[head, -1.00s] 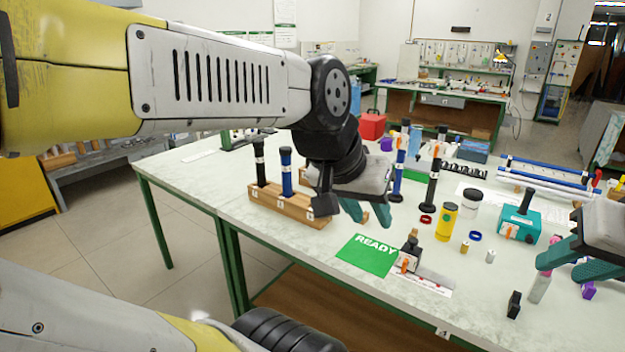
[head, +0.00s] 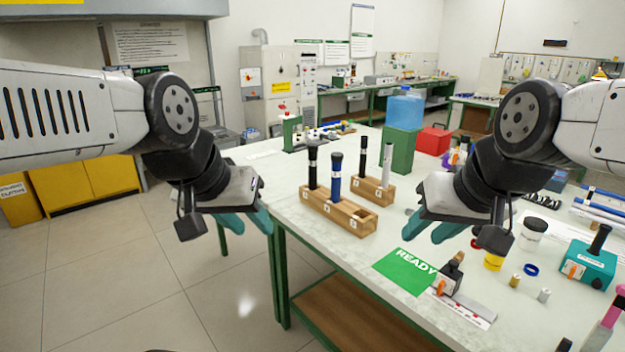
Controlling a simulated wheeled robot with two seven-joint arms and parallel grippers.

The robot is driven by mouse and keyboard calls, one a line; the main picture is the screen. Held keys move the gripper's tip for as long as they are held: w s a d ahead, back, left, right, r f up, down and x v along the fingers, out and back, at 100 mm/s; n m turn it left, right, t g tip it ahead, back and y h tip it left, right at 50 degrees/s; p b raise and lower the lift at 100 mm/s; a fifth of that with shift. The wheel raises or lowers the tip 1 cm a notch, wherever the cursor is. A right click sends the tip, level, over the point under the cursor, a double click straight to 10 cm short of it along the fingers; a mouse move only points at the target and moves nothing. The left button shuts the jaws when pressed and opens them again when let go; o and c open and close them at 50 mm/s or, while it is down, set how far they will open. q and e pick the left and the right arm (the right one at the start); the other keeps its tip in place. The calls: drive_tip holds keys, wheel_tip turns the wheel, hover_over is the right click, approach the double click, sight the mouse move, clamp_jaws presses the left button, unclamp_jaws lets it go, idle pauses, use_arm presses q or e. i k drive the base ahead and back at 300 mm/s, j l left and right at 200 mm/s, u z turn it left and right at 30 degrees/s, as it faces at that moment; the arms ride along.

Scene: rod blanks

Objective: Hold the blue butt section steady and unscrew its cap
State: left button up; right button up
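A blue rod section (head: 335,182) with a dark top end stands upright in the front wooden rack (head: 352,223), beside a black rod (head: 312,168). I cannot make out a seam between the blue rod and a cap. My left gripper (head: 251,242) is left of the rack, just off the table's left edge in the picture, with its teal fingers apart and nothing between them. My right gripper (head: 422,252) is to the right of the rack, above the table near the green READY mat (head: 398,272). Its fingers are apart and empty. Neither gripper touches the blue section.
A green block (head: 399,150) with a blue container stands farther back. A black-and-orange fixture (head: 450,275), small rings and a teal box (head: 590,264) are at the right. The READY mat is bare.

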sight(336, 167)
drive_tip(key=i+j+z, duration=0.3)
drive_tip(key=i+j, duration=0.45)
drive_tip(key=i, duration=0.1)
